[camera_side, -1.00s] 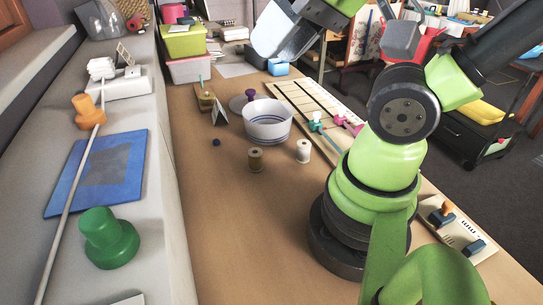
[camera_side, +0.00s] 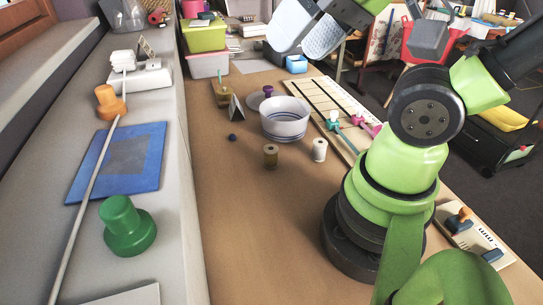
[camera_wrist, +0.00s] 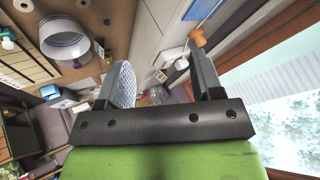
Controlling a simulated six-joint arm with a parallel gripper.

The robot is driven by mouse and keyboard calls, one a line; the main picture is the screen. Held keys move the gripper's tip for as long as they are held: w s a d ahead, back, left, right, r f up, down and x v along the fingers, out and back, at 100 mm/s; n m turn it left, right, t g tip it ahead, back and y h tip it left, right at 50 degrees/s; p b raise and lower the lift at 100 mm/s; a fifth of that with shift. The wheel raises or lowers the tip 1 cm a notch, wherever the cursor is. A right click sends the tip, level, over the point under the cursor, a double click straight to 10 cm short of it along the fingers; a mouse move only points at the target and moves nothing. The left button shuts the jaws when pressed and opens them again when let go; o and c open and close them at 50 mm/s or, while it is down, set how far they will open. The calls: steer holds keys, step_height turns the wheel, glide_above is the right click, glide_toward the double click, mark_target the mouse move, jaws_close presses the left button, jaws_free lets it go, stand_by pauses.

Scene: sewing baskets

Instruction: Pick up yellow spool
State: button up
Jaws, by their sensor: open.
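A small olive-yellow spool (camera_side: 270,156) stands upright on the brown table in the side view, in front of the white bowl and left of a white spool (camera_side: 319,150). I cannot make out the yellow spool surely in the wrist view. My gripper (camera_side: 298,45) is raised high at the top of the side view, well above and away from the spool. In the wrist view my gripper (camera_wrist: 160,72) is open, with its two fingers wide apart and nothing between them.
A white bowl (camera_side: 285,119) with blue stripes stands behind the spools; it also shows in the wrist view (camera_wrist: 65,46). A slatted board (camera_side: 325,95) lies to the right. A small dark ball (camera_side: 232,137) lies left. The table in front is clear. A grey ledge (camera_side: 185,230) runs along the left.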

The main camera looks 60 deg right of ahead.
steer(key=w+d+f+m+g, duration=0.2)
steer(key=f+m, duration=0.4)
steer(key=m, duration=0.3)
steer(key=w+d+f+m+g+h, duration=0.1)
steer(key=w+d+f+m+g, duration=0.1)
steer(key=w+d+f+m, duration=0.3)
steer(key=w+d+f+m+g+h, duration=0.1)
steer(key=w+d+f+m+g, duration=0.2)
steer(key=f+m, duration=0.4)
steer(key=shift+w+d+f+m, duration=0.15)
steer(key=shift+d+m, duration=0.15)
steer(key=shift+m, duration=0.9)
steer(key=shift+w+d+f+m, duration=0.15)
steer(key=shift+d+m, duration=0.2)
steer(key=shift+m, duration=0.85)
steer(key=shift+w+d+f+m, duration=0.15)
steer(key=shift+d+m, duration=0.15)
steer(key=shift+m, duration=0.9)
glide_above(272, 149)
steer(key=shift+m, duration=0.3)
steer(key=f, duration=0.4)
steer(key=shift+w+f, duration=0.1)
steer(key=shift+w, duration=0.15)
steer(key=shift+s+f, duration=0.2)
steer(key=shift+f, duration=2.85)
steer(key=c, duration=1)
